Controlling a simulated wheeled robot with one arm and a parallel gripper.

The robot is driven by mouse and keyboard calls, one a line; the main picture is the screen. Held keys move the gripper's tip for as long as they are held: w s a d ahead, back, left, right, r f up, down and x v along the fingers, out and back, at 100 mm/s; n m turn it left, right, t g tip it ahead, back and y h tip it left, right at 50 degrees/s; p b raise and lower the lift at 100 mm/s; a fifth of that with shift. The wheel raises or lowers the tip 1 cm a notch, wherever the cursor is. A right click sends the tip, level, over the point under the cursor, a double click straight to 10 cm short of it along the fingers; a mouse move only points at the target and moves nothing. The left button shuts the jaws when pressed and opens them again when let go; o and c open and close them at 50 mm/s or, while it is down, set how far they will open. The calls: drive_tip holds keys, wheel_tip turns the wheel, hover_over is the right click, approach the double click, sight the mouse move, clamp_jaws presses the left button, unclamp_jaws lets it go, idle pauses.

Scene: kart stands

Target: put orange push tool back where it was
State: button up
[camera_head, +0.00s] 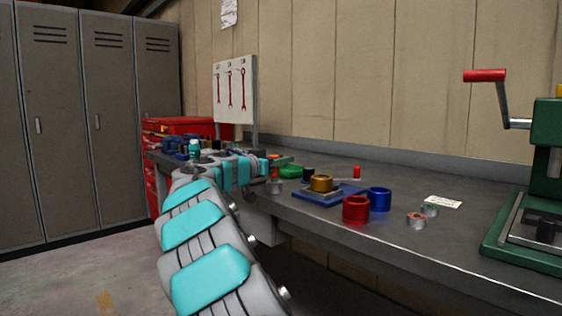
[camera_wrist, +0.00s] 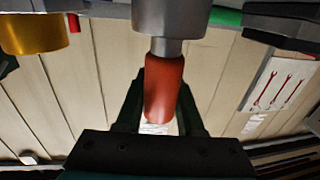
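The two dark fingers of my gripper (camera_wrist: 160,95) lie along both sides of the handle, with no clear gap. In the head view, the tool's orange part (camera_head: 274,166) shows at the end of my arm, above the bench. A silver cylinder (camera_head: 274,187) appears just below it; I cannot tell whether it belongs to the tool. My gripper (camera_head: 264,165) is mostly hidden there by my arm.
The grey bench (camera_head: 330,216) holds a blue fixture (camera_head: 318,197) with a gold ring (camera_head: 320,183), a red ring (camera_head: 355,209), a blue ring (camera_head: 379,199) and small silver rings (camera_head: 416,220). A green dish (camera_head: 291,171) lies behind. A green press (camera_head: 545,150) stands right.

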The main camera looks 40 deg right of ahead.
drive_tip(key=o, duration=0.4)
drive_tip(key=shift+o, duration=0.2)
drive_tip(key=shift+r, duration=0.15)
drive_tip(key=b+v, duration=0.1)
drive_tip(key=v, duration=1.1)
